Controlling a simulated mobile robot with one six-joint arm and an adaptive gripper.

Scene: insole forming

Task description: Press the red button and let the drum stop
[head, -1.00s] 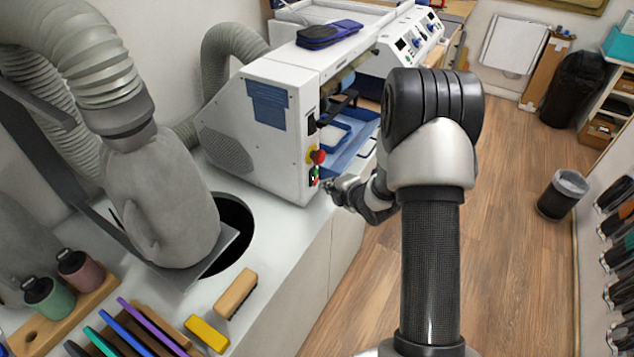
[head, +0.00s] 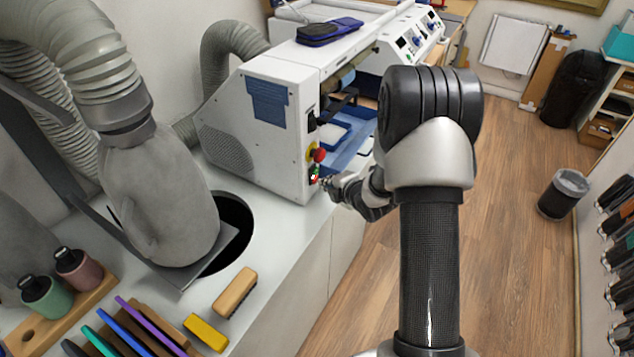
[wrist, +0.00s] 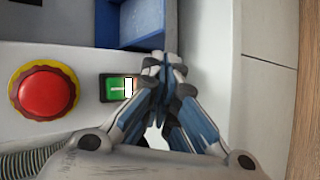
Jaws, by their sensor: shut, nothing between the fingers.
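The red button (head: 319,155) is a round red cap on a yellow ring on the front edge of the white machine (head: 255,165). In the wrist view the red button (wrist: 45,93) is at the left, apart from my gripper. A green rocker switch (wrist: 118,88) sits to its right, right by the fingertips. My gripper (head: 328,184) is shut and empty, just below and right of the red button in the head view. In the wrist view its closed fingertips (wrist: 167,62) are beside the switch; I cannot tell if they touch it.
Blue trays (head: 350,145) sit inside the machine's opening. A grey suction hose and hood (head: 160,200) stand at the left. A wooden brush (head: 235,292) and a yellow block (head: 206,333) lie on the white bench. The floor at the right is clear around a bin (head: 562,195).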

